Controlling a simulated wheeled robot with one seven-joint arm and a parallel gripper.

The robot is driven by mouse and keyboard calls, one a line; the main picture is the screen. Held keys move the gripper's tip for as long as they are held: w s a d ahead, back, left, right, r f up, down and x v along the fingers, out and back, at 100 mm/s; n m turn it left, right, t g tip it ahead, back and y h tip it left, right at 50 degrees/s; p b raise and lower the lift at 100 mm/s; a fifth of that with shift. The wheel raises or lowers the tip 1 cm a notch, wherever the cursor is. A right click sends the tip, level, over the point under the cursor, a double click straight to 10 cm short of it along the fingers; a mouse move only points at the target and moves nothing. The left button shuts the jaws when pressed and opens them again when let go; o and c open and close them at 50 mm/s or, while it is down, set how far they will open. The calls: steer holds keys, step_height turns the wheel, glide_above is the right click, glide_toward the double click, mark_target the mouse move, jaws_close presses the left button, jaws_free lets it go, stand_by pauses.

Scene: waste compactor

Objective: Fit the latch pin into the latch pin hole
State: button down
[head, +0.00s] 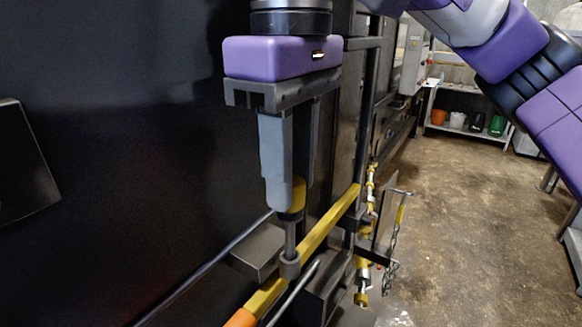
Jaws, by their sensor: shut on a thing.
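The latch pin has a yellow grip (298,196) and a thin grey shaft (291,238). My gripper (284,203) points down and is shut on the yellow grip, holding the pin nearly upright. A short grey collar (289,266) shows at the shaft's lower end, against the yellow bar. I cannot tell whether the collar belongs to the pin or surrounds the latch pin hole. No hole opening is visible. The yellow bar (322,222) runs diagonally behind the pin and has an orange end (241,319).
A dark machine wall (120,140) fills the left. A grey block (260,250) and dark rods lie close beside the pin. Yellow fittings (362,272) and a hanging chain (392,265) are to the right. Concrete floor (470,215) is open farther right, with a shelf (465,129) behind.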

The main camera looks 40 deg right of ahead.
mark_target(291, 221)
steer(key=shift+f+b, duration=1.4)
steer(key=shift+f, duration=1.65)
stand_by(0.6)
steer(key=c, duration=1)
jaws_free()
steer(key=shift+c, duration=0.2)
steer(key=shift+c, duration=0.3)
step_height(291, 221, up, 5)
steer(key=p, duration=0.5)
steer(key=shift+r, duration=1)
